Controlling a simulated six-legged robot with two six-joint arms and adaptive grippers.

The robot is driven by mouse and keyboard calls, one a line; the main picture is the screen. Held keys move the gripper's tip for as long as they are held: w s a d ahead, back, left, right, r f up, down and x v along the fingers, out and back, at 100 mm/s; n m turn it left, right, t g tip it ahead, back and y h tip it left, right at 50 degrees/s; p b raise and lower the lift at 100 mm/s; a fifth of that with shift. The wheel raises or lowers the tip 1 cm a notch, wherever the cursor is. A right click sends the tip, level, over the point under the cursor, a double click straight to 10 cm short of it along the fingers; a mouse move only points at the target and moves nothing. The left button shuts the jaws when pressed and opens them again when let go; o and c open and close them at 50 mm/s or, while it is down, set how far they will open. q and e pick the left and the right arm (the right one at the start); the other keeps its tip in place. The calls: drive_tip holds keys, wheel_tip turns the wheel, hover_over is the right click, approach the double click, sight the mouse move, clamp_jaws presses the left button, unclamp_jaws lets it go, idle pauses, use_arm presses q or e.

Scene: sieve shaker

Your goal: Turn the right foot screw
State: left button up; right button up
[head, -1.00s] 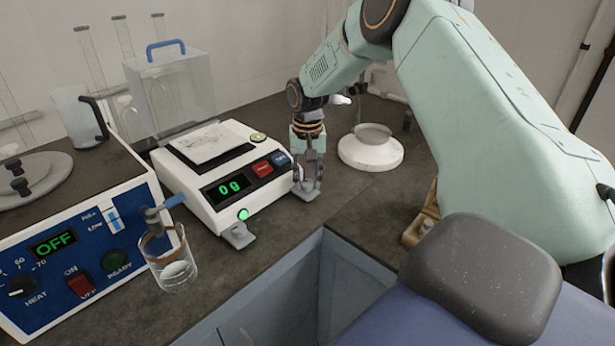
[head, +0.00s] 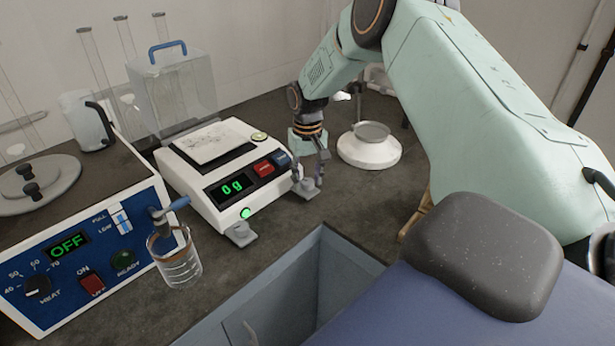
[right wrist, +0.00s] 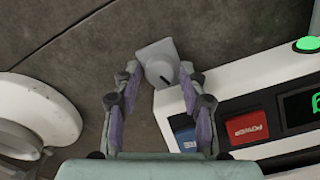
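The balance (head: 222,180) is a white box with a lit green "0 g" display. Its right foot screw (head: 307,191) is a grey knob on a grey foot plate at the balance's front right corner. My right gripper (head: 309,178) points down over this screw. In the right wrist view, the round knob (right wrist: 158,68) with a dark mark lies between the two fingertips of the right gripper (right wrist: 160,75). The fingers look apart, one on each side; whether they touch the knob is unclear. The left foot screw (head: 240,231) is at the front left corner. My left gripper is out of view.
A white round dish stand (head: 369,153) is just right of my right gripper. A blue heater box (head: 85,250) and a glass beaker (head: 175,262) stand at left. A clear box (head: 172,92) is behind the balance. A square opening (head: 320,275) lies in front.

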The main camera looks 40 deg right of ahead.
sight(308, 181)
drive_tip(key=shift+o, duration=0.8)
wheel_tip(308, 181, up, 12)
drive_tip(key=shift+s+f, duration=0.1)
idle(0.6)
